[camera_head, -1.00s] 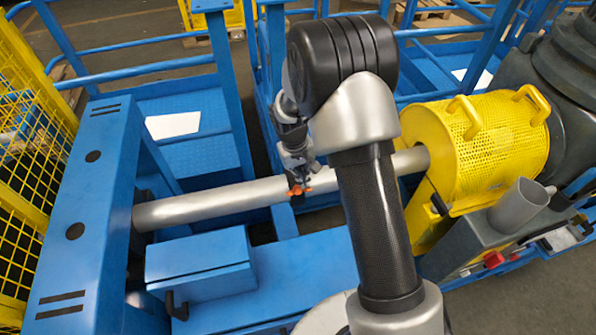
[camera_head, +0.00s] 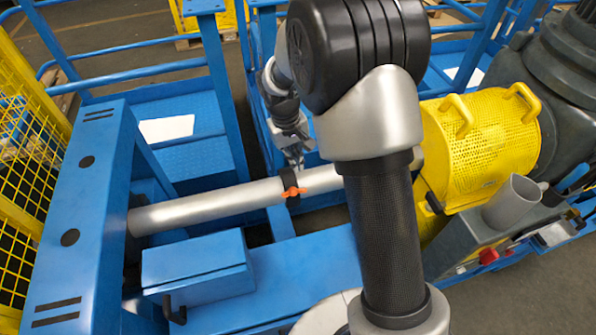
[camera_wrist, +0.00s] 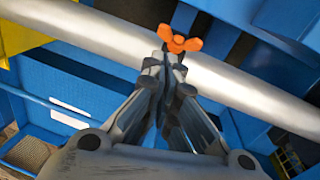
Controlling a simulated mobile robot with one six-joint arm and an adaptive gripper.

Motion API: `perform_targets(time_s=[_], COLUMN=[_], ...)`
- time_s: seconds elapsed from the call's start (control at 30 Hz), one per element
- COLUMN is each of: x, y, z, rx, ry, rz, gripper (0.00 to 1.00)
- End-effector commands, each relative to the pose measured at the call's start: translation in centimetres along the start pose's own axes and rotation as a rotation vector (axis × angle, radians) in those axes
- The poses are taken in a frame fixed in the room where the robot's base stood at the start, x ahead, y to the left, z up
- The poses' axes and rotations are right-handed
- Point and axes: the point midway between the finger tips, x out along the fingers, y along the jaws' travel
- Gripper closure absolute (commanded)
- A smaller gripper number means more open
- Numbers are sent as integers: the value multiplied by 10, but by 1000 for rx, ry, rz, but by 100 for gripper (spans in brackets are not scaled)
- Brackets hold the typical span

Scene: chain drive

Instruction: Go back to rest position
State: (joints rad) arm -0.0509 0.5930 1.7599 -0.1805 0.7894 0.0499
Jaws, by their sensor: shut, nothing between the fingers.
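My gripper (camera_head: 296,162) is shut and empty in the head view, just behind and above the silver shaft (camera_head: 215,207). In the wrist view, my gripper (camera_wrist: 172,62) points at the shaft (camera_wrist: 115,38), its fingertips together close to an orange wing-shaped piece (camera_wrist: 180,40). The orange piece (camera_head: 293,191) sits on a black collar (camera_head: 289,181) around the shaft. The fingertips appear apart from it, with a small gap in the head view.
A yellow perforated guard (camera_head: 485,145) covers the shaft's right end. Blue railings (camera_head: 222,90) stand behind. A blue box (camera_head: 195,268) and a blue end frame (camera_head: 85,215) are at left, with a grey cup-like tube (camera_head: 515,203) at right.

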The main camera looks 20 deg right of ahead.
Motion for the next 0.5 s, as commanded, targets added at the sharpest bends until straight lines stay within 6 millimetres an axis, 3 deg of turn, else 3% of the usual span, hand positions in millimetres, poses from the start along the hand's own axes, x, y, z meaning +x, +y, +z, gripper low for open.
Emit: perform_targets(time_s=[0.2, 0.5], x=[-26, -34], y=[0, 0], z=[-1, 1], rx=[1, 3], ry=[5, 9], rz=[0, -1], gripper=[100, 100])
